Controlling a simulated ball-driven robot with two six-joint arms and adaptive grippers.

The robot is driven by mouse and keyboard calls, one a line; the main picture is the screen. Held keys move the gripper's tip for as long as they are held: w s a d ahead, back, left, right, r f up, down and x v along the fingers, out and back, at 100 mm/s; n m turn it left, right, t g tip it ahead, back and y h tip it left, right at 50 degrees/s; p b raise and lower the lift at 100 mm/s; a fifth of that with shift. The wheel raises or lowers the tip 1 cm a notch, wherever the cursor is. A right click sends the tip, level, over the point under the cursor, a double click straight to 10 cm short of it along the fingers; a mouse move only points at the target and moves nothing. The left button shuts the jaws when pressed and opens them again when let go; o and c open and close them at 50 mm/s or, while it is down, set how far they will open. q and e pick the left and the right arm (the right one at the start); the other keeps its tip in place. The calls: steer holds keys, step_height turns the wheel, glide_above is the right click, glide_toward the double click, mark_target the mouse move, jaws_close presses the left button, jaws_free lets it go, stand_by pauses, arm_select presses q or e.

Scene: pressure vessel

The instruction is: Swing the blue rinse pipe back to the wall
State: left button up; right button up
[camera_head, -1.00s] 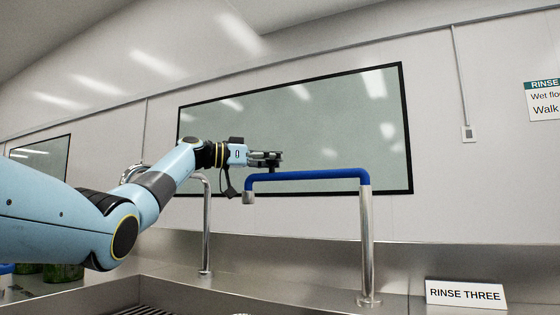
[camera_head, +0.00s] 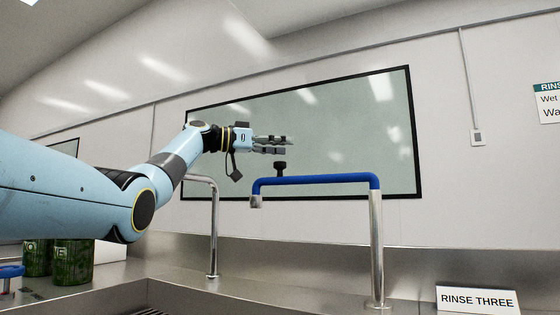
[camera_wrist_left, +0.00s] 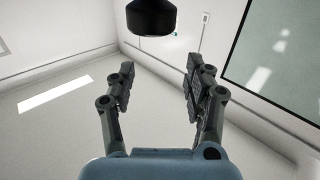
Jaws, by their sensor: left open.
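The blue rinse pipe (camera_head: 325,180) sits on top of an upright chrome post (camera_head: 376,245) and runs left, ending in a short metal nozzle (camera_head: 257,201) that points down. A black knob (camera_head: 280,168) stands up from the pipe near its nozzle end. My left gripper (camera_head: 288,144) is open and empty, just above the knob and apart from it in the head view. In the left wrist view, the black knob (camera_wrist_left: 153,15) shows at the top edge, beyond the open fingers (camera_wrist_left: 160,78). My right gripper is not in view.
Another chrome pipe (camera_head: 214,235) stands left of the blue one, partly behind my left arm. A RINSE THREE sign (camera_head: 478,300) stands at the lower right. Green containers (camera_head: 73,262) are at the lower left. A dark-framed window panel (camera_head: 340,130) is on the wall behind.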

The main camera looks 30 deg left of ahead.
arm_select(q)
step_height(320, 180, up, 5)
steer(key=shift+a+f, duration=0.1)
steer(key=shift+f, duration=0.05)
stand_by(0.4)
